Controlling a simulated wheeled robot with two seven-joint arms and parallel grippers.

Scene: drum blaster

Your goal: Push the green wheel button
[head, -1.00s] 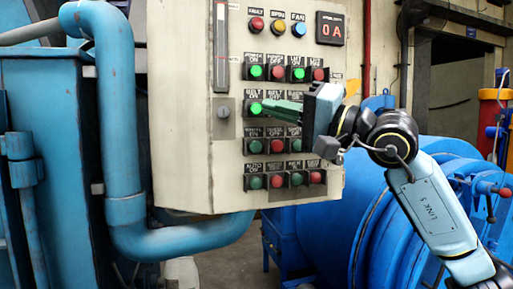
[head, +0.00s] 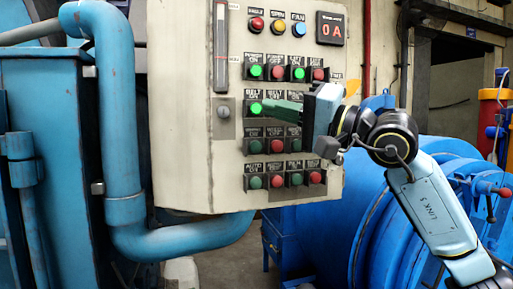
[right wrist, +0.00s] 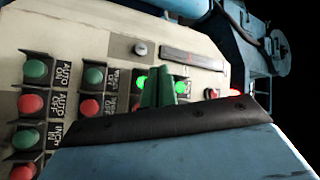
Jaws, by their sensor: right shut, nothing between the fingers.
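The control panel (head: 180,120) carries rows of green and red buttons. The dark green button at the left of the third row (head: 256,146) appears to be the wheel button; its label is hard to read. It likely shows in the right wrist view (right wrist: 93,75), unlit. My right gripper (head: 270,107) is shut and empty, its green fingers pointing left across the second row, above that button. Their tips are close to the lit green belt button (head: 256,108); contact cannot be told. The fingers also show in the right wrist view (right wrist: 157,92). My left gripper is out of view.
A lit green button (head: 256,71) sits in the top row. Blue drum machinery (head: 340,220) stands at lower right.

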